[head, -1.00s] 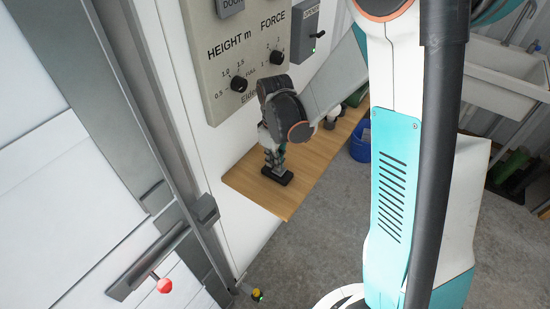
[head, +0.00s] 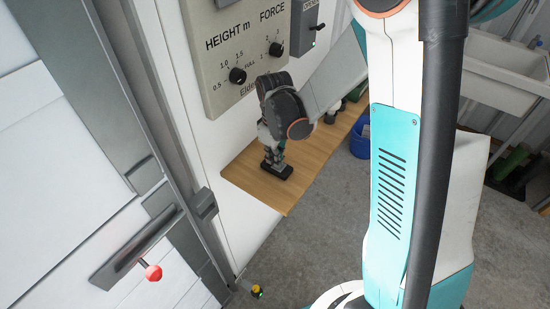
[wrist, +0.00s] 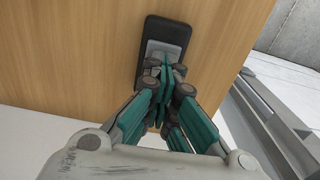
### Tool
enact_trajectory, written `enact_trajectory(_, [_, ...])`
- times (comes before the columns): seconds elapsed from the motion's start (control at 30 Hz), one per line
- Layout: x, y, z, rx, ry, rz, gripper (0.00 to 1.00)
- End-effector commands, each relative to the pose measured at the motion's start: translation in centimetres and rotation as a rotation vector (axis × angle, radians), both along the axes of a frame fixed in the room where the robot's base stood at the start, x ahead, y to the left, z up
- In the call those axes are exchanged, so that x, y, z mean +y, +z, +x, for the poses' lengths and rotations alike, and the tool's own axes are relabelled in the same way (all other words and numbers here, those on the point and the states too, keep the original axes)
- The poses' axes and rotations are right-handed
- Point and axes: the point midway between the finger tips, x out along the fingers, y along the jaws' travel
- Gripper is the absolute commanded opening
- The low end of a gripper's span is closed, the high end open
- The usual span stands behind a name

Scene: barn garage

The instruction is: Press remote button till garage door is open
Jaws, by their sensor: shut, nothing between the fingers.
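The remote is a small dark slab lying flat on a wooden shelf; in the wrist view the remote (wrist: 181,33) shows a grey pad, its button (wrist: 160,46). My gripper (wrist: 166,68) is shut and empty, its fingertips over the lower part of the button, apparently touching it; exact contact is hidden. In the head view my gripper (head: 272,156) points down at the remote (head: 281,172). The garage door (head: 60,180), white panels with a dark handle and a red knob (head: 153,272), fills the left side. Its lower edge is not clear.
The wooden shelf (head: 245,183) is otherwise mostly bare near my gripper. A grey control panel with dials (head: 215,75) is on the wall above. A blue bin (head: 360,138) and a sink (head: 505,75) stand right. A grey door rail (head: 150,130) runs beside the door.

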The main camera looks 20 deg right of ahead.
Motion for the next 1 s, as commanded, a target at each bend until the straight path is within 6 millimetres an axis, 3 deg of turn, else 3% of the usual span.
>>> enact_trajectory(0.6, [0.6,11.6,0.5,-0.001,-0.001,0.0,0.0])
enact_trajectory(0.8, [0.6,13.3,0.5,-0.002,-0.001,0.0,0.0])
enact_trajectory(1.0, [0.6,13.6,0.5,-0.002,-0.001,0.0,0.0])
